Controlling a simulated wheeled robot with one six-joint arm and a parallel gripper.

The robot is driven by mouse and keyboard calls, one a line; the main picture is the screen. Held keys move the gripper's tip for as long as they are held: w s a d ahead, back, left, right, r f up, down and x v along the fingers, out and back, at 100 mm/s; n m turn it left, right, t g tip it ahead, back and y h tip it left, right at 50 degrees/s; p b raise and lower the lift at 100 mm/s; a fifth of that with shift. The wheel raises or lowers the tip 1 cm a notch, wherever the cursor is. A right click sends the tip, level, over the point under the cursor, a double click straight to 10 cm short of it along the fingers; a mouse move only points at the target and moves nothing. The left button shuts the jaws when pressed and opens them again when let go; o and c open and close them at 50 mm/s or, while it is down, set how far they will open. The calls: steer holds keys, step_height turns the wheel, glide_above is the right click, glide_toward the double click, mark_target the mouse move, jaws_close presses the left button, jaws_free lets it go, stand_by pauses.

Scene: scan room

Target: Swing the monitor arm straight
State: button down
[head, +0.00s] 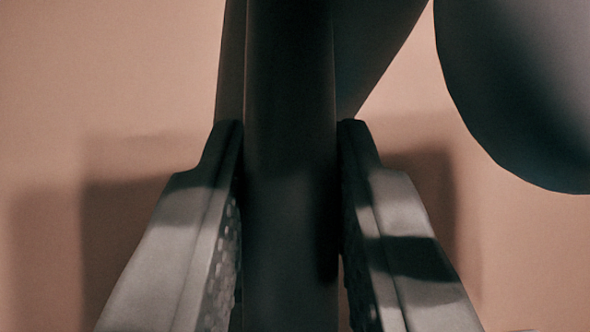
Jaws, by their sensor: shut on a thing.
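My gripper (290,150) comes up from the bottom of the head view, one grey finger on each side of a dark upright bar (290,70). The fingers are shut on this bar, which runs from the top edge down between them. The bar looks like part of the monitor arm, but its ends are out of view, so I cannot tell which part. A wider dark piece (372,45) shows behind the bar, slanting to the upper right. The monitor's screen cannot be made out.
A large dark rounded shape (525,90) fills the upper right, close to the right finger's side. A plain pinkish wall (110,70) lies behind, with shadows on it. The left side looks clear.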

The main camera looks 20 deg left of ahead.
steer(key=c, duration=1.3)
jaws_free()
steer(key=shift+o, duration=0.2)
steer(key=v, duration=1.7)
steer(key=shift+f, duration=0.2)
steer(key=shift+s, duration=0.15)
